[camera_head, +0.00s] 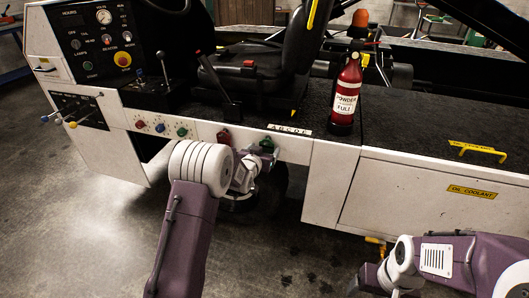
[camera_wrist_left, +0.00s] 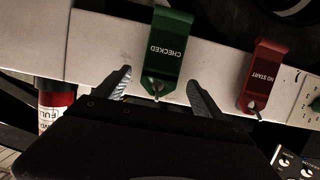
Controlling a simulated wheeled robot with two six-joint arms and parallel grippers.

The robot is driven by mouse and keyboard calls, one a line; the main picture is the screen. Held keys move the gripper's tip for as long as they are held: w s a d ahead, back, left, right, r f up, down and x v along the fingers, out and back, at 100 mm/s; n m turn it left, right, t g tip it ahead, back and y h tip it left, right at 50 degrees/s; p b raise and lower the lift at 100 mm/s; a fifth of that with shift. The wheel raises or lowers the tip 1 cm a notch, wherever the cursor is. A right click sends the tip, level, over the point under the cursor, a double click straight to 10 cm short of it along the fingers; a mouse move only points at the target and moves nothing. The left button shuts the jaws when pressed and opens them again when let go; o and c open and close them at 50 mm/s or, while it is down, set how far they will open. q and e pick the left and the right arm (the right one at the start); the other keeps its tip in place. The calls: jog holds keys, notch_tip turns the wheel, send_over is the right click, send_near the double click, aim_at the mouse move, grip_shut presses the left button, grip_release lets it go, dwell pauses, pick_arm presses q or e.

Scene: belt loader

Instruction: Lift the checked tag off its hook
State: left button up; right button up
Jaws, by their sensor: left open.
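The checked tag is green with white "CHECKED" lettering. It (camera_wrist_left: 168,48) hangs from a small metal hook on the white panel in the left wrist view, upside down there. In the head view the green tag (camera_head: 267,145) shows small, just above my left gripper (camera_head: 262,164). My left gripper (camera_wrist_left: 160,77) is open, with one finger on each side of the tag's hook end. A gap shows between each finger and the tag, and nothing is held. My right arm shows at the lower right of the head view, its fingers not visible.
A red "NO START" tag (camera_wrist_left: 264,70) hangs on its own hook beside the green one; it also shows in the head view (camera_head: 225,136). A fire extinguisher (camera_head: 346,95) stands on the black deck. Coloured knobs (camera_head: 160,128) and levers line the panel leftward.

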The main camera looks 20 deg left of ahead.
pick_arm(q)
jog(key=shift+x, duration=0.8)
jog(key=shift+r, duration=0.1)
jog(key=shift+c, duration=0.3)
jog(key=c, duration=1.4)
jog(key=shift+r, duration=0.35)
jog(key=shift+s, duration=0.1)
jog(key=shift+p+v, duration=0.35)
jog(key=shift+v, duration=1.6)
